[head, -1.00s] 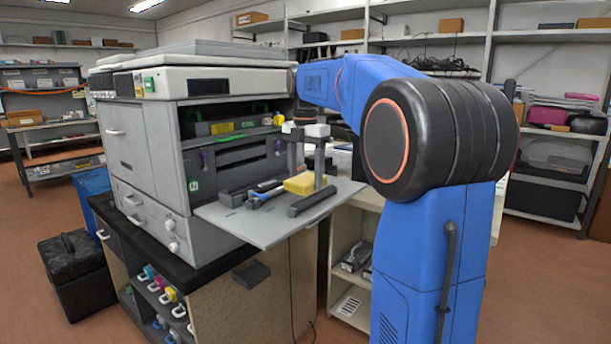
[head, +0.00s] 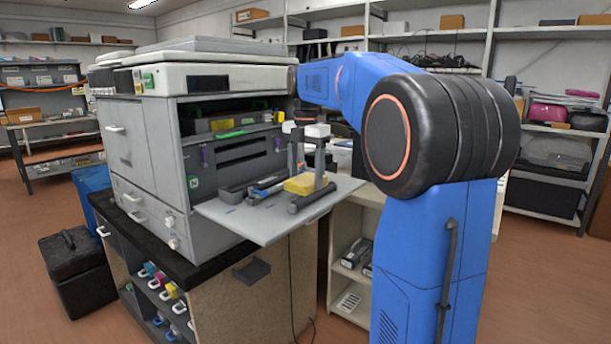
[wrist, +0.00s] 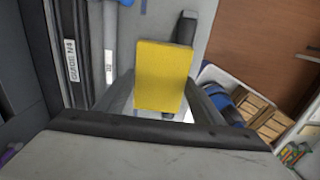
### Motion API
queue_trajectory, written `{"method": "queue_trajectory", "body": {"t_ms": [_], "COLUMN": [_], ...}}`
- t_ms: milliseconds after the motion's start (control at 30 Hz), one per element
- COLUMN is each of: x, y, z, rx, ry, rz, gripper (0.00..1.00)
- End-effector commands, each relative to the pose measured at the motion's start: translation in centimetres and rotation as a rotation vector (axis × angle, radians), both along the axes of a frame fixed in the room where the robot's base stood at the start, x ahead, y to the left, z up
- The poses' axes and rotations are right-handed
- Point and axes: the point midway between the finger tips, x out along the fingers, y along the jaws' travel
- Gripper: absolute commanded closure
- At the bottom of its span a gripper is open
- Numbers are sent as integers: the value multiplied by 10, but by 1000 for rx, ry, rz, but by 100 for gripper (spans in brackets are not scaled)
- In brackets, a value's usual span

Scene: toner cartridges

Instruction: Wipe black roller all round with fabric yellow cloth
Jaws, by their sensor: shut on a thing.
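The yellow cloth (head: 302,185) is a folded block held between the two fingers of my gripper (head: 306,178), low over the grey open panel of the printer. In the wrist view, the cloth (wrist: 163,75) fills the gap between the fingers (wrist: 160,100). The black roller (head: 314,198) lies on the panel near its right side, just in front of the cloth in the head view. In the wrist view, the roller (wrist: 186,28) shows beyond the top of the cloth, which covers its middle. I cannot tell whether the cloth touches it.
Other dark and blue-grey cartridge parts (head: 262,187) lie on the panel (head: 240,222) left of the cloth. The open printer (head: 150,150) stands behind. In the wrist view, a white container with a blue item (wrist: 222,90) is at the right, below panel level.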

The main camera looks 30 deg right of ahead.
Motion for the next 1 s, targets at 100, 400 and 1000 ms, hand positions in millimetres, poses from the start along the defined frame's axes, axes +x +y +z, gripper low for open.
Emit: {"method": "queue_trajectory", "body": {"t_ms": [100,400,1000], "x": [-3,-9,-20], "y": [-1,-3,-7], "z": [0,0,-2], "rx": [0,0,1], "ry": [0,0,1], "rz": [0,0,0], "gripper": [56,56,56]}}
